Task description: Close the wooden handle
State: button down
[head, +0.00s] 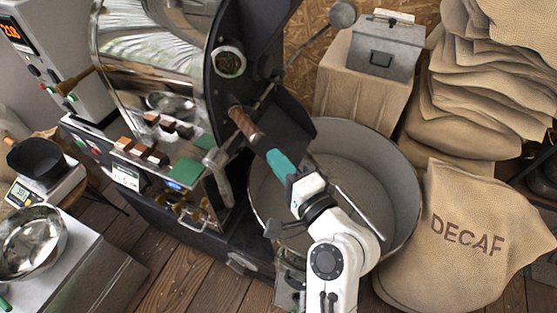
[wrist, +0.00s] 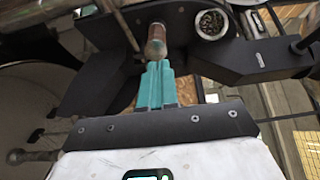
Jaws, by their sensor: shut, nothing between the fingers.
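The wooden handle (head: 243,124) is a brown rod with a metal tip on the front of the black roaster drum face. In the head view it slants down to the right, above the round pan. In the wrist view the wooden handle (wrist: 156,43) points toward me, just beyond my fingertips. My gripper (head: 274,156) has teal fingers, shut and empty, a little below and right of the handle's end. In the wrist view my gripper (wrist: 157,66) lines up with the handle's tip; whether they touch I cannot tell.
A black chute (head: 285,133) hangs beside the handle. The round cooling pan (head: 404,190) lies under my arm. A round sight port (head: 229,63) sits above the handle. Sample blocks (head: 142,151) stand on the roaster's left ledge. A DECAF sack (head: 465,235) bounds the right.

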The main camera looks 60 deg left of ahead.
jog(key=d+b, duration=0.2)
jog(key=d, duration=0.7)
jog(key=shift+f, duration=0.15)
jog(key=c, duration=1.8)
grip_release()
jog(key=shift+c, duration=0.2)
